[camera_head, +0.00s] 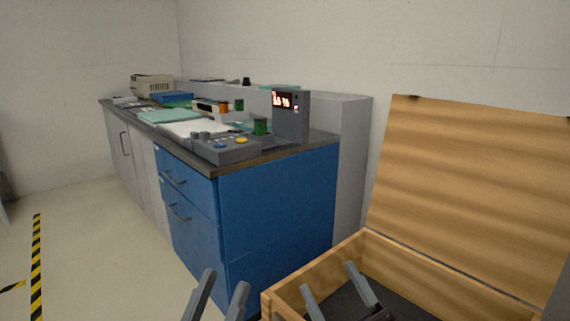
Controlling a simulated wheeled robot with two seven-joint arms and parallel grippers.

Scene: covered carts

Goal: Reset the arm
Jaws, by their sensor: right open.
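My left gripper (219,296) shows at the bottom of the head view, left of the wooden box. Its two grey fingers point up and stand apart, with nothing between them. My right gripper (334,290) is at the bottom, over the wooden box's dark inside. Its two fingers are spread apart and nothing shows between them. The rest of both arms is cut off by the lower edge of the picture.
An open wooden box (283,302) has its lid (465,190) raised at right. A blue cabinet (262,222) stands left of it, its top bearing a control panel (224,147) and a display unit (291,117). Floor (95,250) at left is clear, with striped tape (37,265).

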